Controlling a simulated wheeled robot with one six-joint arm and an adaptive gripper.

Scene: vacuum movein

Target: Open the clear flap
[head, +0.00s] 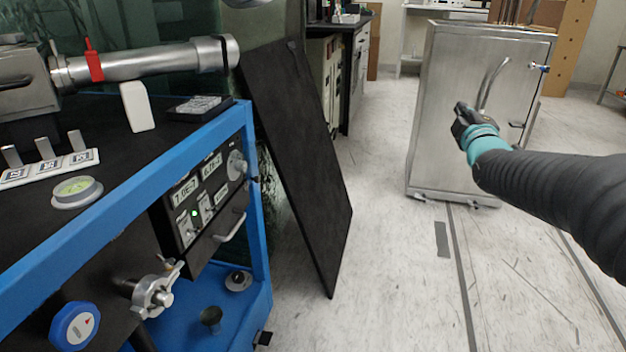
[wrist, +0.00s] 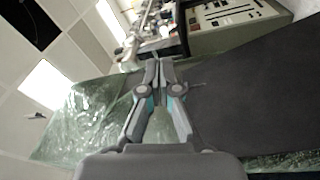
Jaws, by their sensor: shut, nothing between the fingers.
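A clear, greenish flap of crinkled plastic (wrist: 85,115) shows in the wrist view to the left of and below my gripper (wrist: 158,65). In the head view, clear greenish sheeting (head: 150,18) hangs behind the bench, and a strip of it shows beside the dark panel. I cannot tell which part of the sheeting is the flap's edge. My gripper (head: 461,110) is shut and empty in the head view, at the right, in front of the steel cabinet. Its fingers cover part of the sheeting in the wrist view.
A dark panel (head: 300,170) leans upright beside the blue-framed bench (head: 130,190), which carries a metal tube (head: 145,66) and instruments. A steel cabinet (head: 450,120) with a curved handle stands beyond my arm. Floor (head: 390,260) between panel and arm is clear.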

